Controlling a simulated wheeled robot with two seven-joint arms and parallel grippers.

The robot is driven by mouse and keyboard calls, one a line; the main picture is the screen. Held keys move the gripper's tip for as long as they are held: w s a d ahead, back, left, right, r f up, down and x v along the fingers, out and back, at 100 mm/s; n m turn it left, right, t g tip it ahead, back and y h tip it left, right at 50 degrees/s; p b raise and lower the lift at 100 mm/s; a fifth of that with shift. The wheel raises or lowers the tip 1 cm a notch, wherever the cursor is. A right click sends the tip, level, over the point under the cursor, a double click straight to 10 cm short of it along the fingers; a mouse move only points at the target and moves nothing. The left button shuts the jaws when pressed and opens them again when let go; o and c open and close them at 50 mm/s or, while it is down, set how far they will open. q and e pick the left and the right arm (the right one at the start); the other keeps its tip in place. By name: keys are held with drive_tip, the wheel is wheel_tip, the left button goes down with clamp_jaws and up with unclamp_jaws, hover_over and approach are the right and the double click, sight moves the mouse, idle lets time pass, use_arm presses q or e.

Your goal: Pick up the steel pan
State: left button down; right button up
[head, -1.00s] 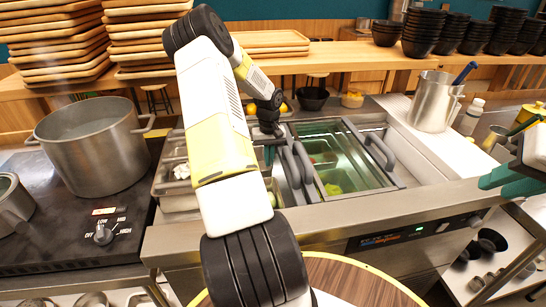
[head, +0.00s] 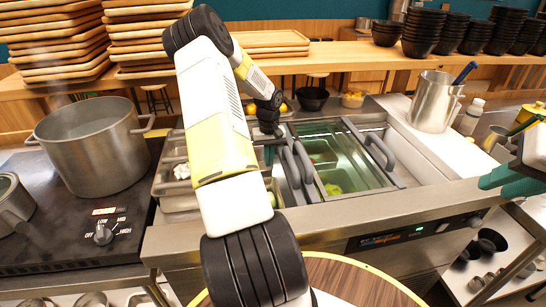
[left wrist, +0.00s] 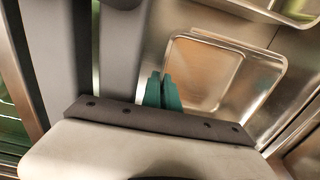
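The steel pan (left wrist: 207,66), square and empty with a raised rim, shows in the left wrist view in the steel counter. In the head view my left arm covers that part of the counter. My left gripper (left wrist: 161,78) has its teal fingers close together at the pan's left rim. I cannot tell whether the rim is pinched between them. In the head view this gripper (head: 268,155) points down beside the grey handles. My right gripper (head: 508,181) shows teal fingers at the right edge; its opening is unclear.
Grey-handled glass lids (head: 345,155) cover the counter to the right of my left gripper. A large steel pot (head: 92,150) stands on the stove at left. A steel pitcher (head: 432,103) stands at right. Stacked trays (head: 55,45) and black bowls (head: 424,35) line the back shelf.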

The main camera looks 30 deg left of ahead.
idle(0.4)
use_arm(q)
wheel_tip(320, 180, up, 18)
idle(0.6)
wheel_tip(320, 180, up, 3)
drive_tip(key=shift+r, duration=0.15)
idle(0.3)
idle(0.4)
